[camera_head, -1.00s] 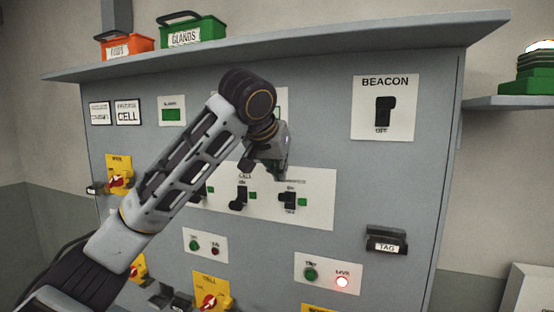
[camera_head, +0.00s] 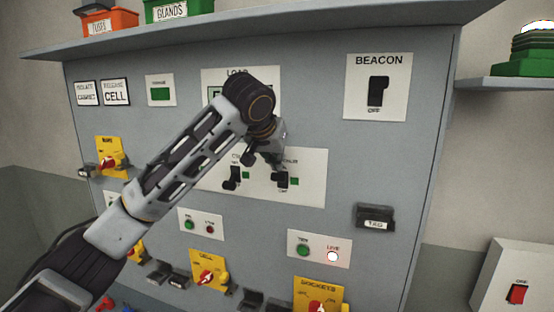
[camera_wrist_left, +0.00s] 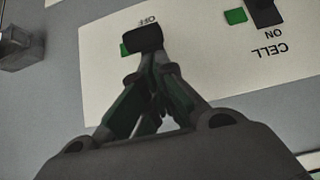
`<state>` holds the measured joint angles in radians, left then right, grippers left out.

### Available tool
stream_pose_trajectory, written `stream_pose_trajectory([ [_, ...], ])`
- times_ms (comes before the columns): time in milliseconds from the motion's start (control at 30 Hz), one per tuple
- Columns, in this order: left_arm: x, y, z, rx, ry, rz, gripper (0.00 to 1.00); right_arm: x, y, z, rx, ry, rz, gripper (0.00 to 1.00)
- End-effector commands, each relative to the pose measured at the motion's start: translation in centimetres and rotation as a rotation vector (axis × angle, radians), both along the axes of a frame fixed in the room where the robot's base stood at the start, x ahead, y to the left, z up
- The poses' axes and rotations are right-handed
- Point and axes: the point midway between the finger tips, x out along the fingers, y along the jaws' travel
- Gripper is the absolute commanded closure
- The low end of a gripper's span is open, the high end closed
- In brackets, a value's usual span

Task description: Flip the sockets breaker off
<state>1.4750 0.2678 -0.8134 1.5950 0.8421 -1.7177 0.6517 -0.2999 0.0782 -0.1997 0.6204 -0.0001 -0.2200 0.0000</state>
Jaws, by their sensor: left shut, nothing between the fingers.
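A white breaker plate (camera_head: 312,190) sits mid-panel. Its rightmost breaker has a black lever (camera_head: 282,180) with a lit-looking green square beside it; its label is mostly hidden by my gripper. In the left wrist view, upside down, this lever (camera_wrist_left: 143,40) stands by the word OFF. My left gripper (camera_head: 278,163) is shut and empty, just above that lever in the head view. Its fingertips (camera_wrist_left: 151,60) are at the lever's edge; I cannot tell whether they touch. The neighbouring CELL breaker (camera_head: 233,178) is to the left. My right gripper is not in view.
A yellow SOCKETS rotary switch (camera_head: 318,290) is lower down. A LIVE lamp (camera_head: 332,256) glows above it. The BEACON switch (camera_head: 378,90) is at upper right, and a TAG holder (camera_head: 375,217) protrudes below it. A shelf (camera_head: 260,32) overhangs the panel top.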

Motion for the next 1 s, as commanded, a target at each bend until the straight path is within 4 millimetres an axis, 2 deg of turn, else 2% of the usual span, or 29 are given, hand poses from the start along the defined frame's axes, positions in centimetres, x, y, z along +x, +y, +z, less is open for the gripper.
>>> stream_pose_trajectory([
  [1000, 0.4, -0.1, -0.4, -0.036, -0.107, 0.001, 1.00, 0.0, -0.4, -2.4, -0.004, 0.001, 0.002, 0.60],
])
